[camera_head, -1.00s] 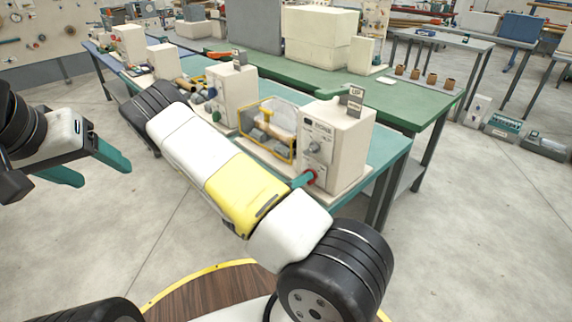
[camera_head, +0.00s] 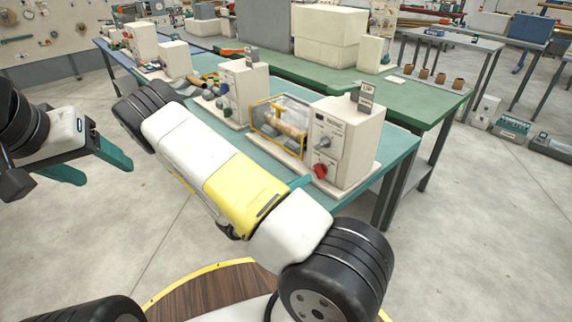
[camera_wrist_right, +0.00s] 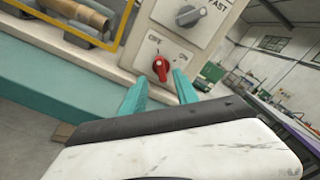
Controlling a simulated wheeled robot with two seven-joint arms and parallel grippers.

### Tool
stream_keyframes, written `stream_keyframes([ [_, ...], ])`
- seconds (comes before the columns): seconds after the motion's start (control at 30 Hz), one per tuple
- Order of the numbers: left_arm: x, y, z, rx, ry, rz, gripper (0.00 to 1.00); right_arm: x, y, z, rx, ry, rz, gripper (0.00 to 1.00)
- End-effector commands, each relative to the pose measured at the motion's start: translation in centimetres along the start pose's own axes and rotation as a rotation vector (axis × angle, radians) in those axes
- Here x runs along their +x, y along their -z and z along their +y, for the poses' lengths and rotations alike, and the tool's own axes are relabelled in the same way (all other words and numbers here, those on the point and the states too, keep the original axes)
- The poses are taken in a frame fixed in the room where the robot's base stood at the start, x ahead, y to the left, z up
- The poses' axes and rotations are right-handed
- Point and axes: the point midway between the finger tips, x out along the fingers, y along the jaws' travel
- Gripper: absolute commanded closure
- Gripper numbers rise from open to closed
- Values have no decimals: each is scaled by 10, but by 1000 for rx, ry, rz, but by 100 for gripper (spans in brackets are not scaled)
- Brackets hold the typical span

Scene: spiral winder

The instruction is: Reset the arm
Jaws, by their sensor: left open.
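The spiral winder (camera_head: 343,135) is a cream box on the teal table, with a dial and a red knob (camera_head: 320,171) low on its front. In the right wrist view the red knob (camera_wrist_right: 160,67) sits below OFF and ON lettering. My right gripper (camera_wrist_right: 158,86) is open and empty, its teal fingertips apart on either side of the knob's line and short of it. My left gripper (camera_head: 103,170) is open and empty over the floor at left, far from the machines.
A yellow-framed guard (camera_head: 278,124) encloses a brown roll beside the winder box. Another similar machine (camera_head: 240,85) stands further left on the same teal table (camera_head: 392,150). A green table (camera_head: 430,104) is behind.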

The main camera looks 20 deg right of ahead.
Motion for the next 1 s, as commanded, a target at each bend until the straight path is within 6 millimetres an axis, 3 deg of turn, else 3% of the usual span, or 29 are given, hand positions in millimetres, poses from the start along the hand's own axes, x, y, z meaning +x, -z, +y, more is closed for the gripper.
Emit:
stream_keyframes([
  [0.63, 0, 0, 0, 0, 0, 0, 35, -6, 0, -5, 23, 13, 25, 64],
  [0.77, 0, 0, 0, 0, 0, 0, 35, -6, -3, -24, 142, 58, 136, 64],
  [1.0, 0, 0, 0, 0, 0, 0, 35, -22, -5, -83, 542, 213, 514, 64],
])
